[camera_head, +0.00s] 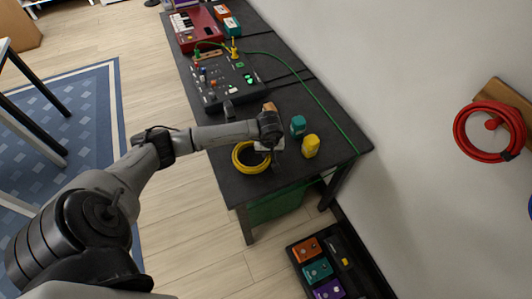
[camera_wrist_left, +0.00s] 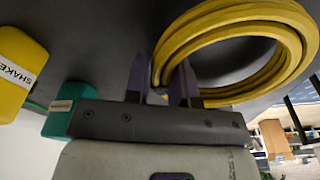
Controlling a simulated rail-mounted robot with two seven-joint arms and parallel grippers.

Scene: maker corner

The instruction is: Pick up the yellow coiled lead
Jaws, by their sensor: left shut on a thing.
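The yellow coiled lead (camera_head: 237,158) is at the near end of the dark table in the head view. My left gripper (camera_head: 268,152) is at the coil's right side, partly hidden behind its own wrist. In the left wrist view, the fingers of my left gripper (camera_wrist_left: 172,85) are shut on the near-left part of the yellow coiled lead (camera_wrist_left: 230,14). The loop extends to the right of the fingers. I cannot tell whether the coil touches the tabletop. My right gripper is in neither view.
A yellow shaker (camera_head: 310,146) and a teal one (camera_head: 298,126) stand close right of the gripper. A black mixer panel (camera_head: 228,82) is farther back. A green cable (camera_head: 325,108) runs along the table (camera_head: 228,181). A red coil (camera_head: 464,132) hangs on the wall.

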